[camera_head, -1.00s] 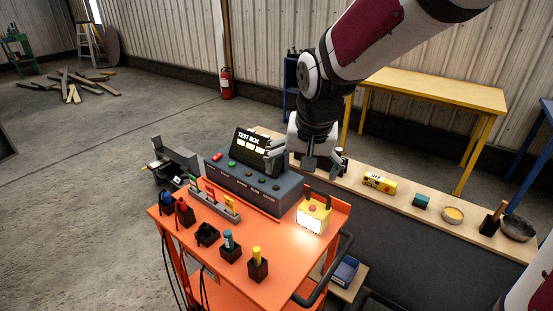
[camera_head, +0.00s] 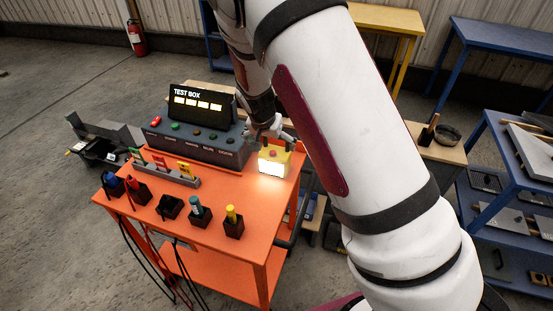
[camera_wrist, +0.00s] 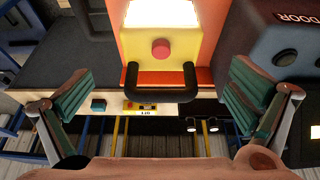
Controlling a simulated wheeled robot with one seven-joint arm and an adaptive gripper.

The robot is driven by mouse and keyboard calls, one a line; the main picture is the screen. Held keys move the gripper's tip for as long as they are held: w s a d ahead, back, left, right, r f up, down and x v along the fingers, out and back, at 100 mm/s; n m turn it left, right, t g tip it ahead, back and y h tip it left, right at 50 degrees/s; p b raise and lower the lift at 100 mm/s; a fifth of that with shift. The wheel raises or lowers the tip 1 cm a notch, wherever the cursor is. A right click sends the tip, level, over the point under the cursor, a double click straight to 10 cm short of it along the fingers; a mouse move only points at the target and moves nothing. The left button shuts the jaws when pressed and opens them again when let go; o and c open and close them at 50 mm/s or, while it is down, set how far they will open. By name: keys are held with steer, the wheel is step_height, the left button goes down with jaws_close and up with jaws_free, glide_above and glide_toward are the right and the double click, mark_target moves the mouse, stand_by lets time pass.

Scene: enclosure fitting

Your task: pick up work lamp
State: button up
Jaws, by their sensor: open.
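The work lamp (camera_head: 274,160) is a yellow box with a lit white front panel, a red button and a dark handle. It stands on the right part of the orange cart top (camera_head: 222,204), beside the test box. In the wrist view the lamp (camera_wrist: 161,25) is at top centre, with its black handle (camera_wrist: 161,97) pointing toward me. My gripper (camera_wrist: 160,100) is open, with one green-padded finger on each side of the handle and clear gaps between. In the head view my gripper (camera_head: 268,132) is just behind the lamp, partly hidden by my arm.
The grey test box (camera_head: 200,139) stands close left of the lamp. Several small dark holders with coloured tools line the cart's front. A wooden bench (camera_head: 440,150) lies behind, and blue shelving (camera_head: 490,200) stands at right.

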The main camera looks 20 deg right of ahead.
mark_target(275, 155)
steer(key=x, duration=0.9)
steer(key=shift+a+f+p, duration=0.1)
steer(key=shift+f+p, duration=0.25)
steer(key=shift+p, duration=0.05)
steer(key=c, duration=1.8)
steer(key=shift+c, duration=0.2)
steer(key=shift+r, duration=0.15)
